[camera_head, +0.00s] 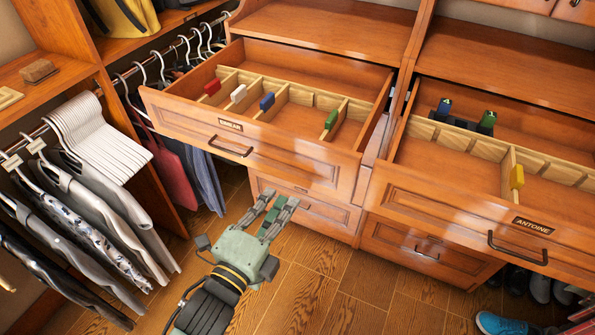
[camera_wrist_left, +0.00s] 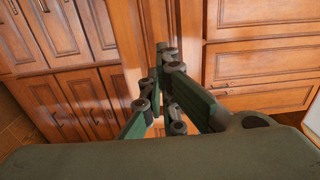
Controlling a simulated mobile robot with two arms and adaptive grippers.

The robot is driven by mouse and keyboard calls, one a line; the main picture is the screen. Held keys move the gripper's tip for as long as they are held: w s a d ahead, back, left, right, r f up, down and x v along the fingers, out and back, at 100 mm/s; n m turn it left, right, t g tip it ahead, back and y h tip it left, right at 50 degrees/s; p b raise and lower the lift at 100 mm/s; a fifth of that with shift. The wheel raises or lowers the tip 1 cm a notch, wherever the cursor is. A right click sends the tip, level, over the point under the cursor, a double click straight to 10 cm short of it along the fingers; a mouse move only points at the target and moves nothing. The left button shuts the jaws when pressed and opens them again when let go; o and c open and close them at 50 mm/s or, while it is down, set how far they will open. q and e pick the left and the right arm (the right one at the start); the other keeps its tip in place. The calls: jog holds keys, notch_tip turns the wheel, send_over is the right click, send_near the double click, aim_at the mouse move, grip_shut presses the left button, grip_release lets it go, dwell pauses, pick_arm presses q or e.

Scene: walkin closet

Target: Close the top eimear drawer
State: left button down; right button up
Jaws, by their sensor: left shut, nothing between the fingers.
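The top left drawer (camera_head: 235,143) is pulled far out in the head view. Its small name plate is too blurred to read surely, but the other open drawer is marked ANTOINE. It has a dark bar handle (camera_head: 230,147) on its front and wooden dividers inside. My left gripper (camera_head: 277,206) is shut and empty, in front of and lower than this drawer's front, apart from the handle in the head view. In the left wrist view the closed fingers (camera_wrist_left: 164,62) point toward wooden cabinet fronts. My right gripper is out of view.
The ANTOINE drawer (camera_head: 470,207) is also open on the right. A lower drawer (camera_head: 305,208) sits below the left one. Hanging clothes (camera_head: 85,215) and white hangers fill the left. Blue shoes (camera_head: 500,323) stand at lower right. The wooden floor (camera_head: 345,290) between is clear.

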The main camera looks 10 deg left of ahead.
aim_at(303, 167)
pick_arm(q)
jog(key=p+x, duration=0.1)
jog(key=x, duration=0.7)
jog(key=shift+w+p, duration=0.1)
jog(key=shift+p, duration=0.2)
jog(key=shift+w+d, duration=0.1)
jog(key=shift+w, duration=0.05)
